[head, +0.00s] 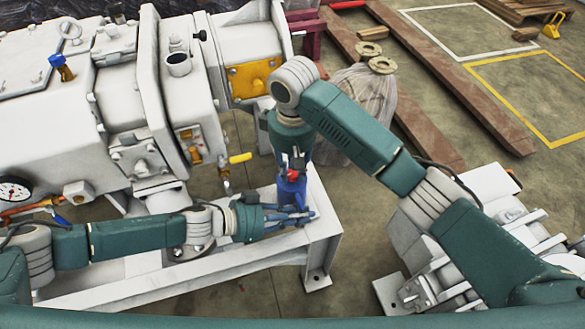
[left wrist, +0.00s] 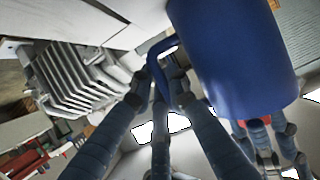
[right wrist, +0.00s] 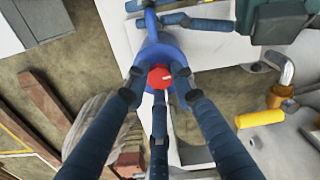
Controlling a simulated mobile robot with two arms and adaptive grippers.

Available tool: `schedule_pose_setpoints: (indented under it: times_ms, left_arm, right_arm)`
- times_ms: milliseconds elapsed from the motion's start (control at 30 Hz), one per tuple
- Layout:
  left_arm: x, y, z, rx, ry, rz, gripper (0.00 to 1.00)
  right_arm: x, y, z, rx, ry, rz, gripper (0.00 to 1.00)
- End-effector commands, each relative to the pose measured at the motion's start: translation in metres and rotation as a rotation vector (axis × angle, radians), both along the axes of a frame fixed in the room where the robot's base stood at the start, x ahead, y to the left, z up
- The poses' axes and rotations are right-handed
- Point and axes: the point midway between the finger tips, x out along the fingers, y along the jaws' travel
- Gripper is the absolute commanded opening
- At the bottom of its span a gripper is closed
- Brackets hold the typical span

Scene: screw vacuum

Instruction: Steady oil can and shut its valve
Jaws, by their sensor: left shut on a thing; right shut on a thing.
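The blue oil can (head: 291,190) stands upright on the white machine frame's corner in the head view. Its blue body (left wrist: 235,60) fills the upper right of the left wrist view. My left gripper (head: 285,216) comes from the left and is shut on the can's curved handle (left wrist: 157,62). My right gripper (head: 293,173) points down over the can. In the right wrist view its fingers (right wrist: 158,86) close around the red valve (right wrist: 160,77) on the can's top. The fingers partly hide the valve and the can's neck.
The white machine (head: 110,90) stands close on the left, with a yellow-handled valve (head: 240,158) near the can. A wrapped bundle (head: 365,105) stands behind my right arm. Wooden beams (head: 450,90) lie on the floor behind. The white frame (head: 322,215) ends just right of the can.

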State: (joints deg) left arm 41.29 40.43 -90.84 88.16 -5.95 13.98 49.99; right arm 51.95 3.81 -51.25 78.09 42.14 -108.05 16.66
Motion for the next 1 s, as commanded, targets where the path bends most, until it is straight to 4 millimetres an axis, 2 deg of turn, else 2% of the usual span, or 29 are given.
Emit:
schedule_pose_setpoints:
  times_ms: [633, 667, 733, 1000]
  left_arm:
    - [0.0055, 0.0034, 0.0, 0.005, -0.003, 0.012, 0.0]
    - [0.0056, 0.0034, 0.0001, 0.005, -0.003, 0.012, 0.0]
    - [0.0056, 0.0032, 0.0003, 0.005, -0.002, 0.011, 0.0]
    - [0.0031, 0.0012, 0.0011, 0.001, -0.003, 0.005, 0.0]
  right_arm:
    - [-0.0033, 0.0003, -0.0007, -0.001, 0.01, -0.046, 0.0]
    - [-0.0033, 0.0003, -0.0007, -0.001, 0.01, -0.046, 0.29]
    - [-0.0031, 0.0004, -0.0007, -0.002, 0.009, -0.046, 0.43]
    - [-0.0015, -0.0001, -0.0003, -0.001, 0.005, -0.048, 0.44]
